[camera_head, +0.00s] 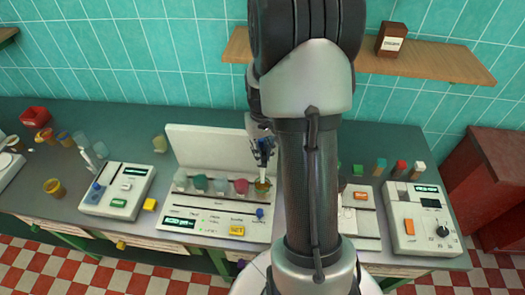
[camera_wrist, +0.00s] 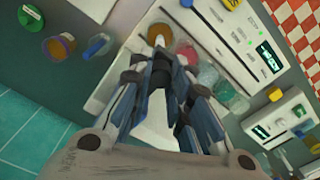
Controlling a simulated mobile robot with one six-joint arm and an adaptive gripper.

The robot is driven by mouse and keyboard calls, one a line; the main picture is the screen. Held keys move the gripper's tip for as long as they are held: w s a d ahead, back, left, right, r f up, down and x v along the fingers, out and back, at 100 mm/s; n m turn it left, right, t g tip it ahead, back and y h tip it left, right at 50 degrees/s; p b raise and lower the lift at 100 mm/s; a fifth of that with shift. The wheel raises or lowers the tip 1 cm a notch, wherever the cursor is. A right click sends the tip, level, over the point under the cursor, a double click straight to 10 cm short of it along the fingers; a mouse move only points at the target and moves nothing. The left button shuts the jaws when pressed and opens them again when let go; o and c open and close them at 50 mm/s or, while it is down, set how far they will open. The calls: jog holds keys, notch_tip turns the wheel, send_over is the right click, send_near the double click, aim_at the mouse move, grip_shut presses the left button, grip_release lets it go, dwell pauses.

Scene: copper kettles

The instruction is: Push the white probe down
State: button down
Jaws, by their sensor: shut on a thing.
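A slim white piece (camera_head: 90,157), which looks like the white probe, leans at the back-left of the left bench meter (camera_head: 117,190). It is small, and I cannot tell how far down it sits. My gripper (camera_head: 263,165) points down over the right end of the central white machine (camera_head: 215,212), just above the amber beaker (camera_head: 262,187) and well right of the white piece. In the wrist view my gripper's fingers (camera_wrist: 163,75) are closed together beside the amber beaker (camera_wrist: 160,35).
A pink beaker (camera_head: 241,186) and other beakers stand in a row along the machine. The machine's white back panel (camera_head: 205,145) rises behind them. Another meter (camera_head: 425,220) stands at the right. A wooden shelf (camera_head: 430,65) crosses the wall above. Small jars lie at the left.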

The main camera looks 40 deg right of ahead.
aim_at(263, 166)
notch_tip(263, 166, down, 8)
jog(key=b, duration=0.4)
jog(key=shift+r+b, duration=0.15)
jog(key=shift+b, duration=0.2)
jog(key=shift+s+a+r, duration=0.1)
jog(key=shift+s, duration=0.05)
jog(key=c, duration=1.5)
grip_release()
jog(key=shift+o, duration=0.3)
jog(key=shift+r, duration=0.2)
notch_tip(263, 166, up, 12)
jog(key=shift+f, duration=0.2)
